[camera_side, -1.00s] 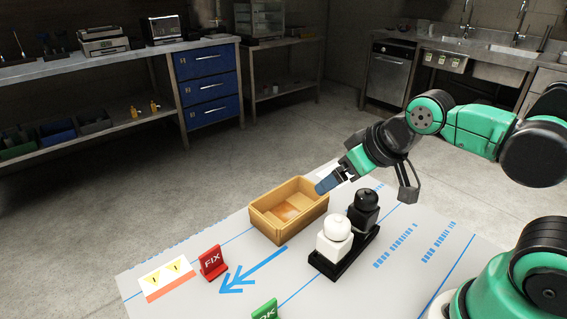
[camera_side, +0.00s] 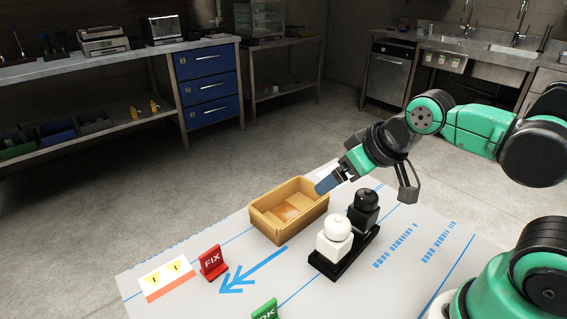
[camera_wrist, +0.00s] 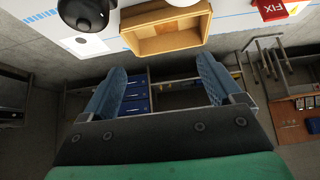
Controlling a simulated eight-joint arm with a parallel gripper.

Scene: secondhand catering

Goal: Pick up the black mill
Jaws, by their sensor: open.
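The black mill (camera_side: 363,208) stands upright in a black double holder (camera_side: 345,259) on the table. A white mill (camera_side: 334,239) stands beside it in the same holder, nearer the camera. My gripper (camera_side: 327,184) is above the table, left of and higher than the black mill, by the tan tray's right end. In the wrist view my gripper (camera_wrist: 162,88) shows its two blue fingers wide apart with nothing between them. A round black thing (camera_wrist: 85,14), probably the black mill's top, is cut off at that view's upper left edge.
A tan tray (camera_side: 262,222) sits left of the mills; the part I see inside is empty. A red FIX sign (camera_side: 212,263), a green OK sign (camera_side: 264,311) and a warning card (camera_side: 167,279) are further left and front. The table right of the mills is clear.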

